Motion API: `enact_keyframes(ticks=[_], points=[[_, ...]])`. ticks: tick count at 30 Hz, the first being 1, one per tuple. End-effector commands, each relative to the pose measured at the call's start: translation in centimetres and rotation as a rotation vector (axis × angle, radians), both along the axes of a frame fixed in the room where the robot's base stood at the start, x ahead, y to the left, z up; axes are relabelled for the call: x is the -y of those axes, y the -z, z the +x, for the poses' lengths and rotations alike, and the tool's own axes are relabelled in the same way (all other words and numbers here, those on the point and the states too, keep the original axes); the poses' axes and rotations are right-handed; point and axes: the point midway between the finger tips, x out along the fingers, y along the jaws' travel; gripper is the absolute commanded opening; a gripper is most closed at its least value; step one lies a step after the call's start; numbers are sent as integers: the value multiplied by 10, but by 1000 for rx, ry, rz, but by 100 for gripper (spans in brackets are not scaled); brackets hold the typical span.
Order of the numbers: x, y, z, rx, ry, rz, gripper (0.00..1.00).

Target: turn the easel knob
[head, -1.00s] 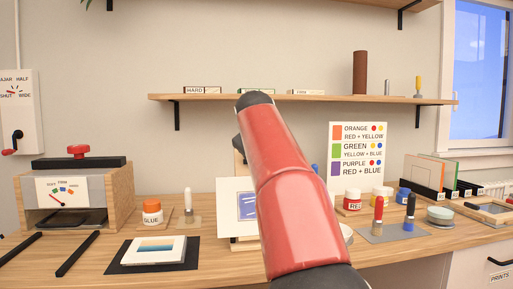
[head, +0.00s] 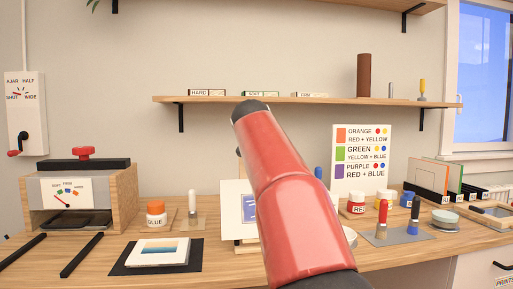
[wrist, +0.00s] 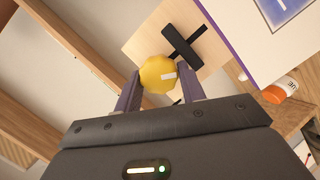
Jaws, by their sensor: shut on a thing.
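The easel knob (wrist: 158,70) is yellow and faceted, with a small white mark, in the middle of the wrist view. My gripper (wrist: 161,88) has one finger on each side of the knob and is shut on it. Behind the knob is the easel's pale wooden board (wrist: 150,35) with a black bar (wrist: 183,43) across it. In the head view my red arm hides the knob, the gripper and most of the easel. A white print (head: 232,212) on the easel shows at the arm's left.
A glue jar (head: 156,213) and a dark mat (head: 130,264) with a picture lie left of the easel. Paint jars (head: 356,203) and a colour chart (head: 362,150) stand right of it. A shelf (head: 300,101) runs above. The front middle of the bench is partly hidden by my arm.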

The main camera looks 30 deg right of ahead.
Motion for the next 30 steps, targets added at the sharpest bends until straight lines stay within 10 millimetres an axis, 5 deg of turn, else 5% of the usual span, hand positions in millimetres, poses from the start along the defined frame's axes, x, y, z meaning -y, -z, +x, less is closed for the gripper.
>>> enact_keyframes(ticks=[1, 19, 20, 24, 30], points=[[12, 13, -3, -34, 28, 2, 17], [12, 13, -3, -35, 29, 2, 17], [12, 13, -3, -35, 29, 2, 42], [11, 13, -2, -34, 26, 3, 61], [8, 9, -2, -26, 19, 4, 61]])
